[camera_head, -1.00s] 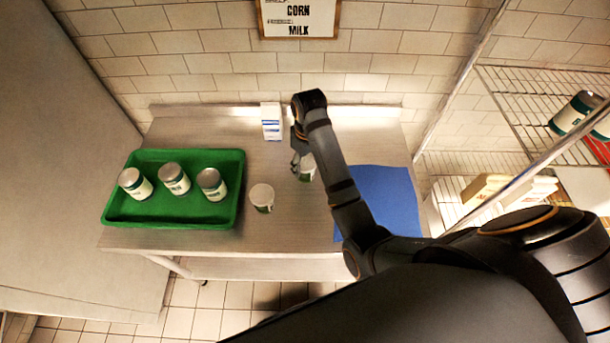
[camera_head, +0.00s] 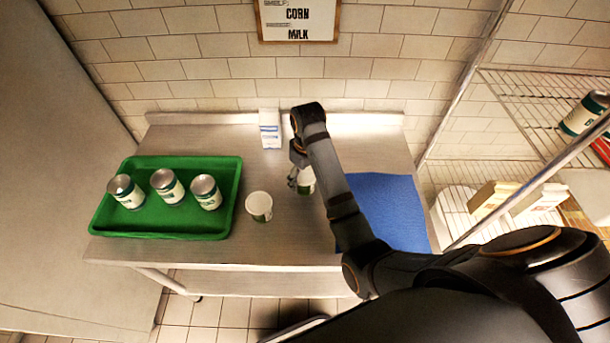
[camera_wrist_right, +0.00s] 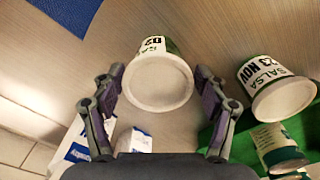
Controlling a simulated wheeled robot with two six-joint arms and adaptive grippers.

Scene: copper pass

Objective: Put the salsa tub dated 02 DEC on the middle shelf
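The salsa tub whose label shows "02" (camera_wrist_right: 162,84) is white with a green band; the rest of its date is hidden in the right wrist view. In the head view this tub (camera_head: 307,183) stands on the steel table, partly behind my right arm. My right gripper (camera_wrist_right: 158,78) is open, with one finger on each side of the tub and small gaps visible. It also shows in the head view (camera_head: 296,177). A second salsa tub, dated 23 NOV (camera_wrist_right: 283,97), stands apart from it, left of it in the head view (camera_head: 259,206). The wire shelf rack (camera_head: 520,110) is at the right. My left gripper is out of view.
A green tray (camera_head: 150,226) with three cans is on the table's left. A white-and-blue carton (camera_head: 270,128) stands at the back, and a blue mat (camera_head: 392,210) lies at the right. The rack holds a can (camera_head: 584,113) above and boxes (camera_head: 492,198) lower down.

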